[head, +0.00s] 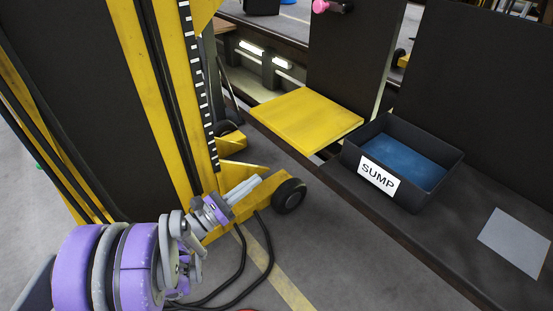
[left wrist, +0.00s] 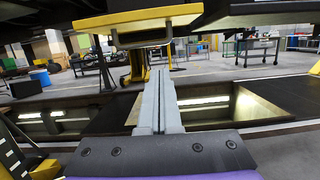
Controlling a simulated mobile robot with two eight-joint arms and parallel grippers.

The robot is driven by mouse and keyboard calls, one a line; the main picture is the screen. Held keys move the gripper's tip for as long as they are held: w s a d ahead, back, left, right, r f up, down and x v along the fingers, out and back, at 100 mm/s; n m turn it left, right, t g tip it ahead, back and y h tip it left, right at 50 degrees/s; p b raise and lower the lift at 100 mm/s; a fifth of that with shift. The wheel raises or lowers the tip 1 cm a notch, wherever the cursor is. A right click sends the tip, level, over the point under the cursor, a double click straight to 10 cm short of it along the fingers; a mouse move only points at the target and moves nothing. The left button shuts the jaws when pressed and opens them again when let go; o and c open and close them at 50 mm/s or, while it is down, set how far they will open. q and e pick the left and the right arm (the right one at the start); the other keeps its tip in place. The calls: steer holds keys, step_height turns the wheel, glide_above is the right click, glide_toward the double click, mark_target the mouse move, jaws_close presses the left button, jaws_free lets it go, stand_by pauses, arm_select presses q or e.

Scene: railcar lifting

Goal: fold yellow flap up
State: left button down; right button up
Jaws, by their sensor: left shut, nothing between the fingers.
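The yellow flap (head: 308,118) lies flat, level with the dark bench beside the pit, left of the sump tray. In the left wrist view, what appears to be its yellow edge (left wrist: 138,17) crosses the top, with a metal loop (left wrist: 142,43) hanging below it. My left gripper (head: 257,179) is shut and empty, in front of and lower than the flap, near the yellow lifting column. In the left wrist view its fingers (left wrist: 160,75) point forward, under the yellow edge and close to the loop; I cannot tell whether they touch. My right gripper is not in view.
A black sump tray (head: 375,188) with blue liquid stands right of the flap. A grey sheet (head: 515,241) lies on the bench. The yellow lifting column (head: 150,90) and its black wheel (head: 289,196) are close to my left arm. Black cables lie on the floor.

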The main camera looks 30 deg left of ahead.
arm_select(q)
steer(key=w+d+r+p, duration=0.1)
steer(key=w+d+r, duration=0.2)
steer(key=w+r, duration=0.3)
steer(key=shift+w+d+r, duration=0.2)
steer(key=shift+w+r, duration=0.1)
steer(key=shift+w, duration=1.1)
